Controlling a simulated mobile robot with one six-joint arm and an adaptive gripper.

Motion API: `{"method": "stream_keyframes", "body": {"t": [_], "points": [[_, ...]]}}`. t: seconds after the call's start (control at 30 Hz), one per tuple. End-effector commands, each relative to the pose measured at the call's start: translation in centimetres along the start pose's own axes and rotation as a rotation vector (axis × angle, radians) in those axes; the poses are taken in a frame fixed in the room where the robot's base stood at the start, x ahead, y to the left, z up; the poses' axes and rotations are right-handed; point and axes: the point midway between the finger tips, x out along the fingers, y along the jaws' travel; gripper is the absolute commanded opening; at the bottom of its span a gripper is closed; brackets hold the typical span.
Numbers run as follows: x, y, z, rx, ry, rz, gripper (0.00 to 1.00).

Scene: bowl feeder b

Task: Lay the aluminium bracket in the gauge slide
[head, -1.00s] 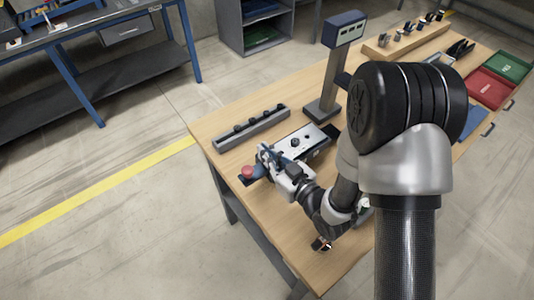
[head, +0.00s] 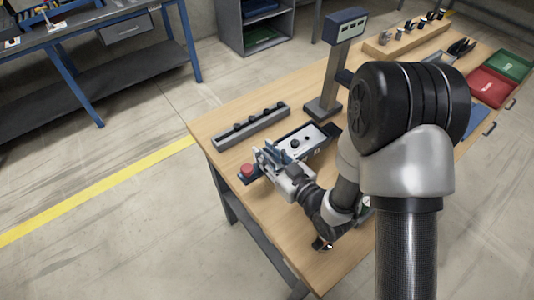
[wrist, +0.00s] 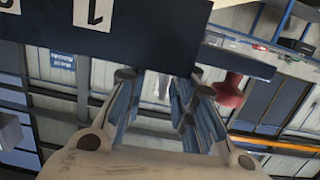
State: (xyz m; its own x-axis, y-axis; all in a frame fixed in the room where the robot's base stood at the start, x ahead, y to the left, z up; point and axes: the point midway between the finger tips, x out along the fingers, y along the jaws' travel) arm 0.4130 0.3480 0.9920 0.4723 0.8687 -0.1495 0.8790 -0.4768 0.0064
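A dark fixture with a pale top plate and a black knob (head: 296,142) lies near the left end of the wooden bench; it may be the gauge slide. My gripper (head: 270,156) is beside its near left end, close to a red button (head: 248,170). In the wrist view my gripper's fingers (wrist: 158,88) stand apart with nothing visible between them. A dark block with a white "1" label (wrist: 95,14) spans the top of that view, and the red button shows at right (wrist: 230,92). I cannot make out the aluminium bracket; my arm hides part of the bench.
A grey rail with several black knobs (head: 252,127) lies behind the fixture. A display post (head: 333,75) stands to its right. A wooden rack (head: 408,38), a red tray (head: 490,88) and a green tray (head: 511,66) are farther right. The bench's left front corner is near.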

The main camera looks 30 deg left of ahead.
Motion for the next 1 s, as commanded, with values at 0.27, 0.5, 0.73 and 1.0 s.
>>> {"method": "stream_keyframes", "body": {"t": [0.27, 0.5, 0.73, 1.0], "points": [[-0.1, 0.0, -0.7, 0.000, 0.000, 0.000, 0.25], [-3.1, 0.1, -1.2, 0.004, -0.004, 0.005, 0.25], [-6.7, 0.1, -1.2, 0.002, -0.004, 0.003, 0.25], [-7.7, 0.0, -1.2, 0.000, 0.000, 0.000, 0.25]]}}
